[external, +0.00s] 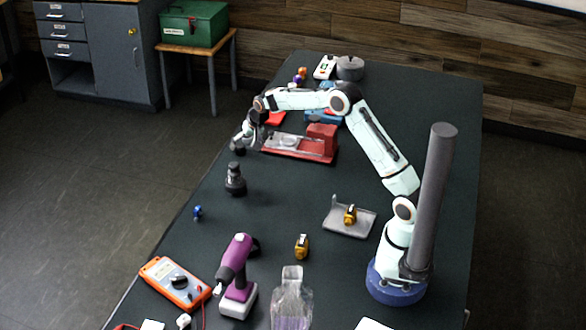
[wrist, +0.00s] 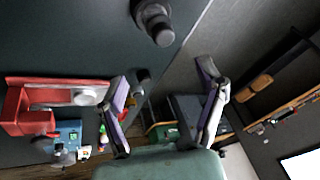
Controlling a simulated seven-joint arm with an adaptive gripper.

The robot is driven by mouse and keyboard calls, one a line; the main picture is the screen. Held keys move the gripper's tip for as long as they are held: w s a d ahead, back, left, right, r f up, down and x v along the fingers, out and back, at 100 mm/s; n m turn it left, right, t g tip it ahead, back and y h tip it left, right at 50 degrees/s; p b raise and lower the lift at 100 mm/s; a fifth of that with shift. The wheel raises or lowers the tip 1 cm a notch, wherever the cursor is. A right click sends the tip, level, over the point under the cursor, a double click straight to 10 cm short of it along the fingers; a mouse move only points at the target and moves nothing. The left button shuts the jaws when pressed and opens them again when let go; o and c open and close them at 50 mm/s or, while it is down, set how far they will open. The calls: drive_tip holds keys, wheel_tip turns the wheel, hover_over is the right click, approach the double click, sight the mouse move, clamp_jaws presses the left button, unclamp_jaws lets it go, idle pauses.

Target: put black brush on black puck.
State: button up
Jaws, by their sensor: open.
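A black upright piece (external: 235,180) with a wide round base and a narrower top stands near the table's left edge. It also shows at the top of the wrist view (wrist: 156,22). I cannot tell whether it is one part or a brush resting on a puck. A smaller dark round piece (external: 237,146) is at the table edge beside my gripper, and a dark piece shows past the left finger in the wrist view (wrist: 143,75). I cannot tell which is the puck. My gripper (external: 246,136) is open and nothing shows held between its fingers (wrist: 163,73).
A red-grey fixture (external: 320,140) lies right of my gripper. A purple drill (external: 238,270), orange meter (external: 175,281), clear bottle (external: 291,300) and grey tray (external: 350,226) stand nearer the front. A small blue piece (external: 197,212) lies near the left edge. The table's middle is mostly clear.

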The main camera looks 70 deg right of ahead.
drive_tip(key=s+a+r+n+g+y, duration=0.2)
drive_tip(key=s+a+r+n, duration=0.55)
drive_tip(key=s+a, duration=0.75)
drive_tip(key=s+a+n+g, duration=0.1)
drive_tip(key=s+a, duration=0.3)
drive_tip(key=s, duration=0.7)
drive_tip(key=s+a+n+g, duration=0.1)
drive_tip(key=s+a+n, duration=0.2)
drive_tip(key=s, duration=0.9)
drive_tip(key=shift+a+f+g+y, duration=0.15)
drive_tip(key=shift+a+g+y, duration=0.25)
drive_tip(key=shift+a, duration=0.15)
